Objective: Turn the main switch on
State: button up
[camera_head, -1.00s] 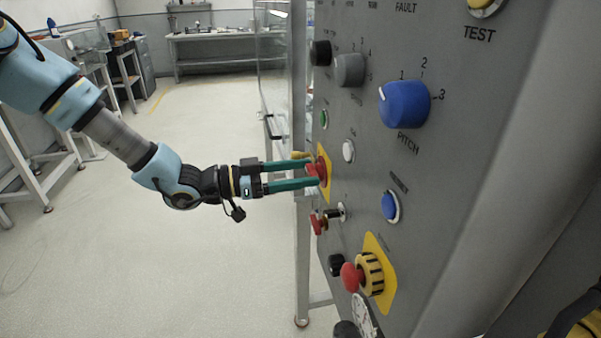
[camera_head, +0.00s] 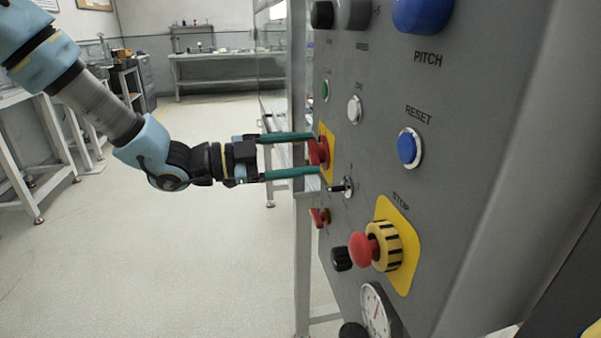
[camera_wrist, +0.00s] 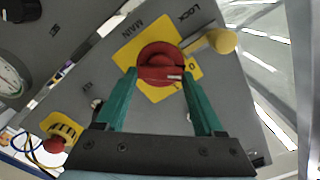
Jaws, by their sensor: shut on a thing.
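The main switch (camera_head: 319,151) is a red knob on a yellow plate, on the left side of the grey panel. In the wrist view the red knob (camera_wrist: 160,62) sits by the words MAIN and LOCK, and its white mark lies towards a 0. My gripper (camera_head: 318,154) has its two green fingers on either side of the knob and is shut on it. In the wrist view the gripper (camera_wrist: 160,82) covers the knob's near sides.
Close by on the panel are a toggle switch (camera_head: 346,187), a red key-like part (camera_head: 320,217), a black knob (camera_head: 341,259) and the red STOP button (camera_head: 364,250). A blue RESET button (camera_head: 408,148) is to the right. The floor (camera_head: 190,240) left of the panel is clear.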

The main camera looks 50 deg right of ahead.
jog(key=m+b, duration=0.3)
jog(key=b, duration=0.1)
jog(key=m+b, duration=0.3)
jog(key=b, duration=0.2)
jog(key=m+b, duration=0.3)
jog(key=b, duration=0.1)
jog(key=shift+a+f+m+b, duration=0.1)
jog(key=shift+f+m+b, duration=0.2)
jog(key=shift+m+b, duration=0.1)
jog(key=o, duration=1.4)
jog(key=shift+r, duration=0.1)
jog(key=v, duration=1)
jog(key=shift+w+a, duration=0.25)
